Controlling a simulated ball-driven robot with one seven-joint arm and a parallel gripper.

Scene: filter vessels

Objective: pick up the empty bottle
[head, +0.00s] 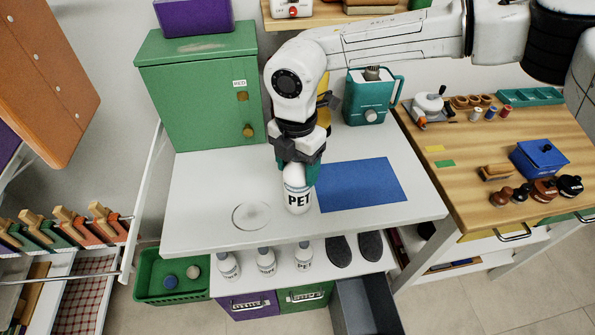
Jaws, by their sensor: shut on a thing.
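A white bottle marked PET (298,198) stands upright at or just above the white table, left of the blue mat (365,184). My gripper (298,172) comes down from above and is shut on the upper part of this bottle. I cannot tell from this view whether the held bottle is empty.
A clear round dish or ring (251,215) lies left of the bottle. A green cabinet (200,88) stands at the back left and a teal canister (367,97) at the back right. A wooden bench (480,150) with tools adjoins on the right.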

